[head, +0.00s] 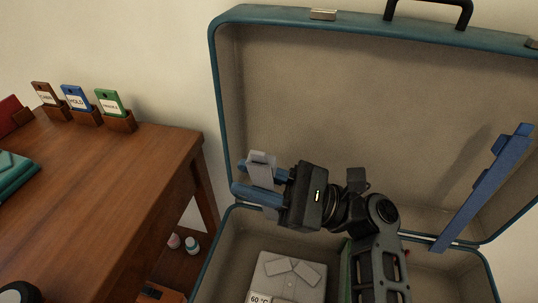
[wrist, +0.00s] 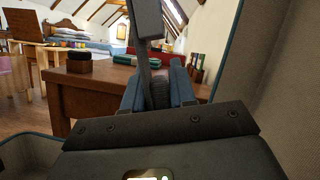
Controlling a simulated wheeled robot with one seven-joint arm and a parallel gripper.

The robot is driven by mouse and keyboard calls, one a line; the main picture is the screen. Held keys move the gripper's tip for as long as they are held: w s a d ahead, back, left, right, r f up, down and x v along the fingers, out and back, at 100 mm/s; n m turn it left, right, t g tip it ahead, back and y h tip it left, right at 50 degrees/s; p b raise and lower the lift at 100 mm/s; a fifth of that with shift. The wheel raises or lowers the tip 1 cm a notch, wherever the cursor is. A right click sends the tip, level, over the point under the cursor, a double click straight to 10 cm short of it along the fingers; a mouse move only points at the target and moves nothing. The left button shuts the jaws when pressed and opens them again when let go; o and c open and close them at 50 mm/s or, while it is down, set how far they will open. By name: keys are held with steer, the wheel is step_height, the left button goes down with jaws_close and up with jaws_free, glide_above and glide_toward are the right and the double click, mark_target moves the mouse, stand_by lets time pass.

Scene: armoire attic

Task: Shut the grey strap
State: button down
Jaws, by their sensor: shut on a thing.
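The grey strap (head: 262,158) is at the left side of an open teal suitcase (head: 216,80), near the hinge line. My gripper (head: 243,179) has blue fingers and is shut on the strap, with part of it showing above the fingers. In the wrist view the strap (wrist: 147,25) rises from between the fingers of my gripper (wrist: 158,80). The strap's lower end is hidden by the gripper. A blue strap (head: 485,190) runs slanted between lid and base on the right side.
A folded grey shirt (head: 290,275) with a "60 °C" label lies in the suitcase base. A wooden desk (head: 110,180) stands left, with brown, blue and green tags (head: 110,103) at its back edge. Small bottles (head: 192,245) stand on a low shelf beside the suitcase.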

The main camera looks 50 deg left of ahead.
steer(key=s+d+f+n+g+h, duration=0.1)
steer(key=s+d+f+n+h, duration=0.2)
steer(key=s+n, duration=0.3)
steer(key=shift+s+d+f+n+g, duration=0.3)
steer(key=shift+s+d+f+n, duration=0.1)
steer(key=shift+d+f+n, duration=0.3)
steer(key=c, duration=1.1)
jaws_free()
steer(key=shift+f, duration=0.1)
steer(key=shift+v, duration=3.9)
steer(key=shift+c, duration=0.2)
